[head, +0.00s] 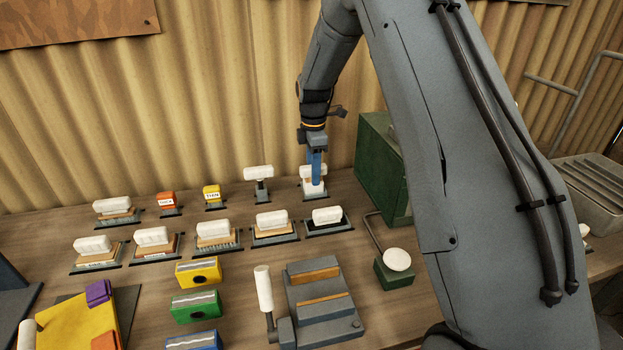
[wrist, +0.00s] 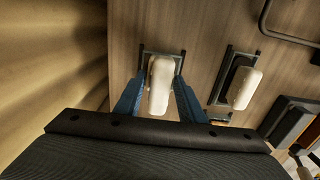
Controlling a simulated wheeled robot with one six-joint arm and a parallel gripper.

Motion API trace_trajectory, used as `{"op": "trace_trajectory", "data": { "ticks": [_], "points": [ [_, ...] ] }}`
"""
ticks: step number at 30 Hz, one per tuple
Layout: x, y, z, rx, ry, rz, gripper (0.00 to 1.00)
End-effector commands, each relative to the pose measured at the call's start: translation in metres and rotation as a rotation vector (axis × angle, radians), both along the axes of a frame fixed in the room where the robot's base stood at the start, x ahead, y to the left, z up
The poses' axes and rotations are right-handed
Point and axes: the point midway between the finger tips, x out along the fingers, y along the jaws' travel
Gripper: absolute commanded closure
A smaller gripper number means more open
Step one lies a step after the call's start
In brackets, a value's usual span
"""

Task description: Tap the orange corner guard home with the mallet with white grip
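My gripper (head: 315,182) points down at the back of the bench, its blue fingers open over a white-gripped tool (head: 309,170) in a dark holder. In the wrist view the white grip (wrist: 160,86) lies between the two fingertips, with a small gap visible on each side. The tool's lower part is mostly hidden, so I cannot confirm that it is the mallet. The orange corner guard (head: 105,341) is at the lower right corner of a yellow plate (head: 68,325) at the front left.
Several other white-gripped tools (head: 270,220) stand in holders nearby, one (head: 258,174) just left of my gripper. A green box (head: 375,160) stands close on the right. A purple corner piece (head: 98,292) is on the plate. A grey fixture (head: 325,315) is at front centre.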

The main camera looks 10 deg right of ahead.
Motion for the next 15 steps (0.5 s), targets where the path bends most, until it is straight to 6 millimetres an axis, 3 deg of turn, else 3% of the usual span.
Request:
{"op": "trace_trajectory", "data": {
  "ticks": [1,6,15],
  "points": [
    [0.0000,0.0000,0.0001,0.000,0.000,0.000,0.69],
    [0.0001,0.0001,0.0002,0.000,0.000,0.000,0.98],
    [0.0004,0.0000,0.0033,0.000,-0.002,0.000,1.00]
  ]
}}
